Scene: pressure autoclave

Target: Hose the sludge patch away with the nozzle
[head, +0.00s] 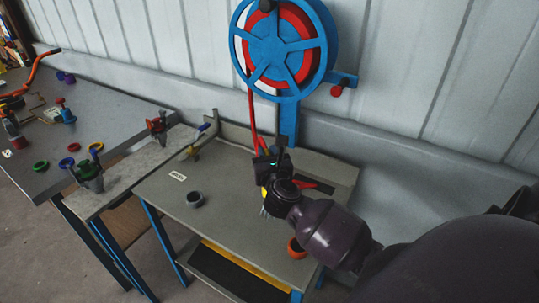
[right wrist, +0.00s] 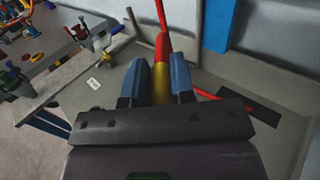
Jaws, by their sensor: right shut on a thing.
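My right gripper (head: 270,172) is above the grey bench on the right. In the right wrist view its two blue fingers (right wrist: 160,85) are shut on the nozzle (right wrist: 162,82), a brass-yellow body with a red upper part. The red hose (head: 252,115) runs down from the blue wall reel (head: 287,48) to the nozzle. I cannot make out a sludge patch for certain; a dark rectangular area (right wrist: 253,104) lies on the bench top, right of the nozzle. The arm and gripper hide part of the bench. My left gripper is not in view.
The bench top (head: 165,190) carries a grey ring (head: 194,199), a small white label (head: 177,177) and an orange ring (head: 296,248) near the front. A tap-like pipe (head: 199,142) stands at its back left. Another table (head: 100,115) with coloured fittings stands left.

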